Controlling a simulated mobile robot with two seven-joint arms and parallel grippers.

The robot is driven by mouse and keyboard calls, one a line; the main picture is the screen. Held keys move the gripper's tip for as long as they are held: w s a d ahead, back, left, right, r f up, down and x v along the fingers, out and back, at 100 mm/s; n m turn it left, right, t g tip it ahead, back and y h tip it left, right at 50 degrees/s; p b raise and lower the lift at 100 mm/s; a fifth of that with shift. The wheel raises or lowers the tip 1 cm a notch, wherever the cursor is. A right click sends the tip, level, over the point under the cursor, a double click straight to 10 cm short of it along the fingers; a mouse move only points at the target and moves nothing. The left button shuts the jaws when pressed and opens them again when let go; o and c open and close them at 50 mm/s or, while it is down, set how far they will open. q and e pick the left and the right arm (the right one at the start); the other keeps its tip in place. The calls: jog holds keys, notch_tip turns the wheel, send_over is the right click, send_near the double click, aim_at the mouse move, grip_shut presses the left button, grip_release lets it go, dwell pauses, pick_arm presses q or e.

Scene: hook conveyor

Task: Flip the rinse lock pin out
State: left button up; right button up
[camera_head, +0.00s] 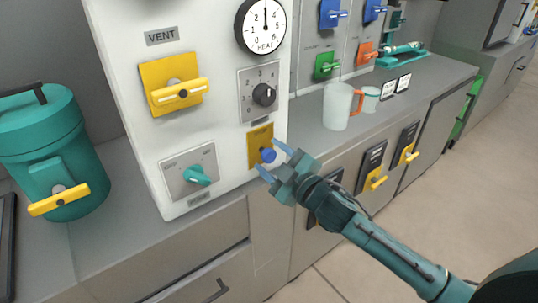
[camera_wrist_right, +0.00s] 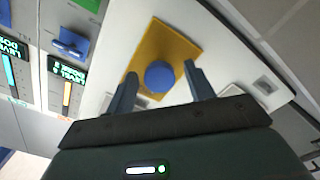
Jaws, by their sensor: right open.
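A round blue knob (camera_head: 268,155) sits on a yellow plate (camera_head: 260,135) low on the right side of the white panel. It is likely the rinse lock pin, but its label is too small to read. In the right wrist view the knob (camera_wrist_right: 160,77) stands out on the yellow plate (camera_wrist_right: 181,45), between my two fingers. My right gripper (camera_head: 266,154) is open and empty, its fingertips on either side of the knob. I cannot tell whether either finger touches it. My left gripper is not in view.
The white panel also carries a teal knob (camera_head: 197,175), a black dial (camera_head: 263,94), a yellow vent handle (camera_head: 180,92) and a gauge (camera_head: 264,22). A teal canister (camera_head: 50,150) stands left. A cup (camera_head: 338,106) stands right on the counter. Drawers lie below.

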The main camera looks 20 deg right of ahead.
jog(key=shift+w+a, duration=0.25)
jog(key=shift+w, duration=0.4)
jog(key=shift+c, duration=0.4)
grip_shut()
